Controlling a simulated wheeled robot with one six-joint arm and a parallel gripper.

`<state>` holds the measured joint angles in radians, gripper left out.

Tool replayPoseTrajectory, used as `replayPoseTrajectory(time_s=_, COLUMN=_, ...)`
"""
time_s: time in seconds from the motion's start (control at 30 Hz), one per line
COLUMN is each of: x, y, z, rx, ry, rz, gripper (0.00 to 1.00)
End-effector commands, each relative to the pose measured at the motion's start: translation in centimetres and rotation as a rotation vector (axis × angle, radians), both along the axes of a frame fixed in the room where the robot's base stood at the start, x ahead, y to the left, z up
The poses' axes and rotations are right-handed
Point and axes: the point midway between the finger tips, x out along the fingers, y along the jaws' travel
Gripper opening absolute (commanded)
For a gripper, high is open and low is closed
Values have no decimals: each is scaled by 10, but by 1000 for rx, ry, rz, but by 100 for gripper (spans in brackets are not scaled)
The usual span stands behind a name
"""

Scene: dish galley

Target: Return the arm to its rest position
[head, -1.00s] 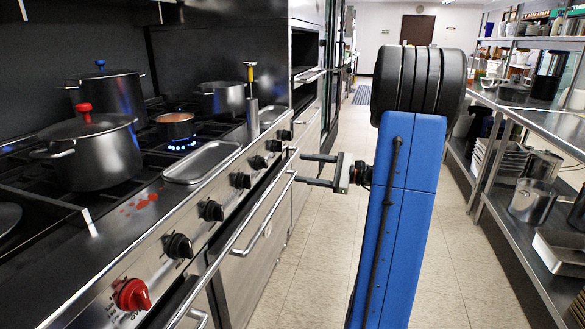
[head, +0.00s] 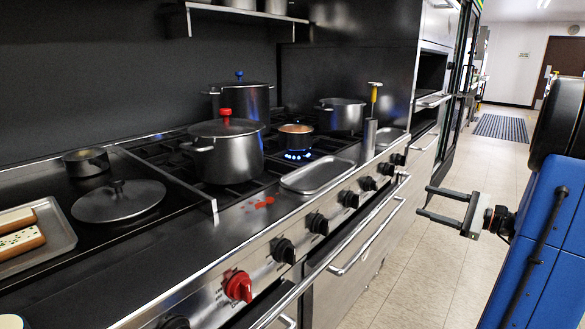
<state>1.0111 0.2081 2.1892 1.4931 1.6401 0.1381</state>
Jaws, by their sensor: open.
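My gripper (head: 424,203) is at the right of the head view, in front of the stove's oven door. Its two dark fingers are spread apart and point left, with nothing between them. The fingertips are close to the oven handle (head: 372,240) in the picture; I cannot tell whether they touch it. My blue arm link stands at the right edge, and part of my arm is cut off by the frame.
The stove front carries several black knobs (head: 317,223) and a red knob (head: 238,287). The aisle floor (head: 440,272) is clear.

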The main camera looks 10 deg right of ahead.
Motion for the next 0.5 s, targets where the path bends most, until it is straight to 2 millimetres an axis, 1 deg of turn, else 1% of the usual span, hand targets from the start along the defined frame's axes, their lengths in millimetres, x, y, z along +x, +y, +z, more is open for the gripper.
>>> replayPoseTrajectory(time_s=0.07, x=0, y=9, z=1, rx=-15, ry=6, rz=16, gripper=58)
replayPoseTrajectory(time_s=0.17, x=0, y=38, z=1, rx=-64, ry=29, rz=70, gripper=58)
replayPoseTrajectory(time_s=0.27, x=-5, y=84, z=0, rx=-151, ry=65, rz=158, gripper=58)
replayPoseTrajectory(time_s=0.3, x=-9, y=105, z=-1, rx=-195, ry=81, rz=199, gripper=58)
replayPoseTrajectory(time_s=0.37, x=-17, y=134, z=-4, rx=-263, ry=102, rz=261, gripper=58)
replayPoseTrajectory(time_s=0.4, x=-24, y=152, z=-7, rx=-309, ry=115, rz=301, gripper=58)
replayPoseTrajectory(time_s=0.47, x=-34, y=178, z=-11, rx=-380, ry=132, rz=357, gripper=58)
replayPoseTrajectory(time_s=0.5, x=-42, y=193, z=-14, rx=-430, ry=141, rz=396, gripper=58)
